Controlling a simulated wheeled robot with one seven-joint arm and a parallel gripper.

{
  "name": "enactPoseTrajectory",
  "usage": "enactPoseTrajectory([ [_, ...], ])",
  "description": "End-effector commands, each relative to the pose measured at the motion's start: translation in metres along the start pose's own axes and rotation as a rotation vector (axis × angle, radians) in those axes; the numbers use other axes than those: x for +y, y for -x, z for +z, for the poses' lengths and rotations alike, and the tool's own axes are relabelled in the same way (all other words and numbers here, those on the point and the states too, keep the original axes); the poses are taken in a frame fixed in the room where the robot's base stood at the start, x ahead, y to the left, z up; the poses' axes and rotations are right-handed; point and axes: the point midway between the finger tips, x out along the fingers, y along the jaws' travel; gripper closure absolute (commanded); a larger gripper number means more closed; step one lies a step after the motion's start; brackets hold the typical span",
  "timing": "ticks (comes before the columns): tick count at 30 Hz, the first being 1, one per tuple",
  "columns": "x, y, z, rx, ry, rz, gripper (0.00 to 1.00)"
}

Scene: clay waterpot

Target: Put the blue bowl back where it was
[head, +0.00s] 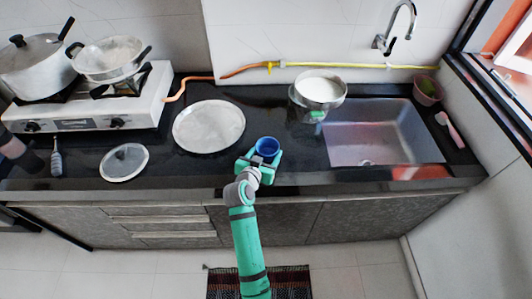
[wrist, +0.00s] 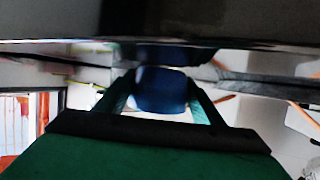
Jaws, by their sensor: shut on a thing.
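The blue bowl (head: 267,146) is at the front part of the black counter, right of the large round metal tray. My gripper (head: 262,158) is around it, with the green fingers on either side. In the wrist view the blue bowl (wrist: 160,90) sits between the two fingers of my gripper (wrist: 161,92), which is shut on it. A blurred dark surface fills the top of the wrist view. I cannot tell whether the bowl touches the counter.
The metal tray (head: 209,127) and a glass lid (head: 124,162) lie to the left. A stove (head: 92,108) with pots is further left. A metal pot (head: 318,92) stands behind, beside the sink (head: 382,133). The counter right of the bowl is clear.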

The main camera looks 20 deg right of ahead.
Motion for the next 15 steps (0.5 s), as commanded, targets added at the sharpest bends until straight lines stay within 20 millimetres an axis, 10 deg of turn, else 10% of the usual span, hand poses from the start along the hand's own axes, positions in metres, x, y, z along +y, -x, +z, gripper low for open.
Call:
enactPoseTrajectory([
  [2, 0.0001, -0.0008, 0.0019, 0.000, 0.001, 0.000, 0.64],
  [3, 0.0009, -0.0012, 0.0022, 0.000, 0.000, 0.001, 0.34],
  [5, 0.0011, -0.0010, 0.0019, 0.000, 0.000, 0.002, 0.20],
  [15, 0.0009, -0.0001, -0.0002, 0.001, -0.001, 0.001, 0.20],
])
